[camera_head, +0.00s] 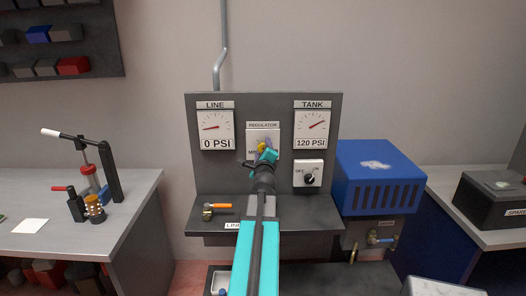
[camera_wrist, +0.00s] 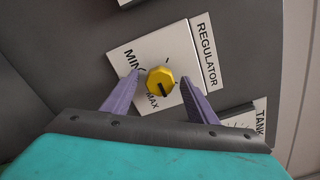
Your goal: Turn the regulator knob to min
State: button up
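The yellow regulator knob (camera_wrist: 159,79) sits on a white plate (camera_wrist: 150,50) marked MIN and MAX. A black mark shows on the knob's lower side in the wrist view, on the side away from the MIN label (camera_wrist: 132,61) and near the MAX label (camera_wrist: 152,102). My gripper (camera_wrist: 159,88) is open, with one purple finger on each side of the knob and a visible gap to both. In the head view my gripper (camera_head: 266,150) is at the regulator plate (camera_head: 263,133) and partly hides it; the knob shows as a small yellow patch (camera_head: 261,147).
The LINE gauge (camera_head: 216,129) reads 0 PSI and the TANK gauge (camera_head: 311,129) reads 120 PSI. A black switch knob (camera_head: 309,179) is below the TANK gauge. An orange-handled valve (camera_head: 217,207) sits on the shelf below. A blue box (camera_head: 379,177) stands right of the panel.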

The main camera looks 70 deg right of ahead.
jog(key=c, duration=1)
jog(key=shift+n, duration=0.4)
jog(key=m+b, duration=2.7)
jog(key=b, duration=0.3)
jog(key=shift+s+f+m, duration=0.1)
jog(key=shift+m, duration=0.3)
dwell(0.4)
dwell(0.4)
